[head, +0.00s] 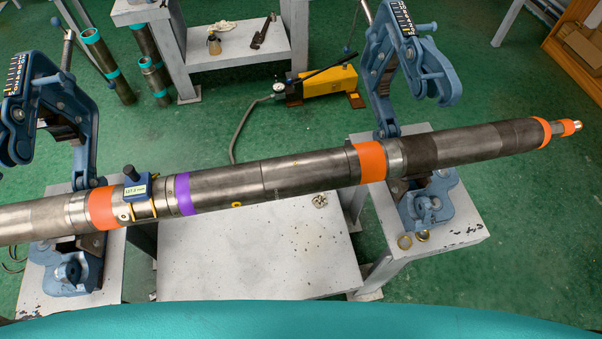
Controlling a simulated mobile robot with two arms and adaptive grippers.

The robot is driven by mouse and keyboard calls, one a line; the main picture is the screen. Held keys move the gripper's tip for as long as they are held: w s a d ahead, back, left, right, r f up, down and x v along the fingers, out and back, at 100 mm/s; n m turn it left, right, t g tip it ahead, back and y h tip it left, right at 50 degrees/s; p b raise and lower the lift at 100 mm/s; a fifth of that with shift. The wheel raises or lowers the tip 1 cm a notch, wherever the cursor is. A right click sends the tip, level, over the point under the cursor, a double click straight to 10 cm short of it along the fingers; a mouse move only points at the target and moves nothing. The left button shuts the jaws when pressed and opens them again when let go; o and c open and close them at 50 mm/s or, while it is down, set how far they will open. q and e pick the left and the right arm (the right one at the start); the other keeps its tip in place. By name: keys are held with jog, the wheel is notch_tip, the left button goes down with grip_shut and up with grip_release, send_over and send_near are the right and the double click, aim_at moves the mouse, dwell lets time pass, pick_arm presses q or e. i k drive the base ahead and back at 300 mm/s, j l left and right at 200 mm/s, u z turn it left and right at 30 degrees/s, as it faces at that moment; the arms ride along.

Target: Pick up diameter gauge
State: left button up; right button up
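The diameter gauge (137,192) is a small dark blue device with a black knob on top and a pale display facing me. It sits on top of the long steel pipe (310,174), between an orange band (104,208) and a purple band (184,194), left of the middle. Its yellow prongs reach down over the near side of the pipe. Neither of my grippers is in view.
The pipe lies across two blue open vises, left (70,272) and right (425,205), on white stands. A low white table (255,262) stands between them. A yellow hand pump (328,84) and teal-banded pipes (100,52) stand behind on the green floor.

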aim_at(137, 186)
jog(key=u, duration=1.4)
